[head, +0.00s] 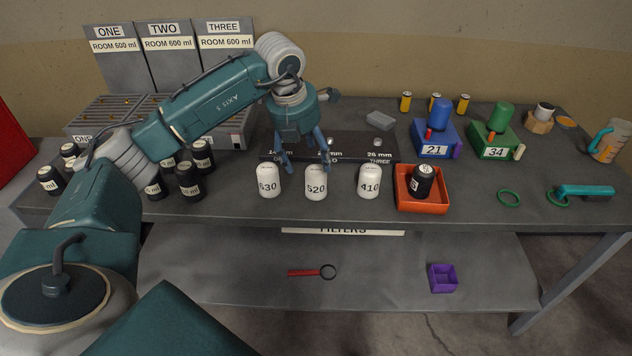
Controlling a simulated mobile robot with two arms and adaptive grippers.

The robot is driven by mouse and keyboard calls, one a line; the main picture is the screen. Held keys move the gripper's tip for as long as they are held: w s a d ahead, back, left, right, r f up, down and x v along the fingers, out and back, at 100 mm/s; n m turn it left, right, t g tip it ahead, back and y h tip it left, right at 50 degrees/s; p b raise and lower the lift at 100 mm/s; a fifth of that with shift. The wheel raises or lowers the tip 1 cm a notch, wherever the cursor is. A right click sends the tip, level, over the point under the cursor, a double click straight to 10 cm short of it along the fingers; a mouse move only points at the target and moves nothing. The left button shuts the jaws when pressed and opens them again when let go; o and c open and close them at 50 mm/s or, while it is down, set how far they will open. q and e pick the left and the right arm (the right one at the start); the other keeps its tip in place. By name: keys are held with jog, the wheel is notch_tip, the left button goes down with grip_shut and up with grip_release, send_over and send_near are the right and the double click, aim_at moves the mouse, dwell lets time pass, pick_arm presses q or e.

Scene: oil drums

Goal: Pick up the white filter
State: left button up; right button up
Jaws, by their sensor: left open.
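Three white filters stand upright in a row near the front of the grey table: one marked 630 (269,181), one marked 520 (316,183) and one marked 410 (370,181). My left gripper (304,160) points down with its blue fingers apart and nothing between them. In the picture its fingertips are just above and between the 630 and 520 filters. I cannot tell its exact height or depth. My right gripper is not in view.
A black labelled board (348,147) lies behind the filters. An orange tray (423,202) with a black filter (421,180) stands to their right. Several black filters (189,180) stand at left. Blue (446,135) and green (490,137) boxes stand further right. Bare tabletop lies between tray and green ring (509,198).

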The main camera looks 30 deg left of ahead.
aim_at(313, 172)
pick_arm(q)
jog(key=p+x, duration=0.1)
jog(key=x, duration=0.4)
jog(key=shift+f, duration=0.15)
jog(key=shift+w+f+p, duration=0.2)
jog(key=shift+f+p, duration=0.1)
jog(key=shift+p, duration=0.15)
jog(key=p+x, duration=0.1)
jog(key=x, duration=0.2)
jog(key=shift+w+d+f+p, duration=0.1)
jog(key=shift+w+f+p, duration=0.1)
jog(key=shift+f+p, duration=0.15)
jog(key=shift+w+f, duration=0.15)
jog(key=shift+f, duration=0.25)
jog(key=c, duration=1.3)
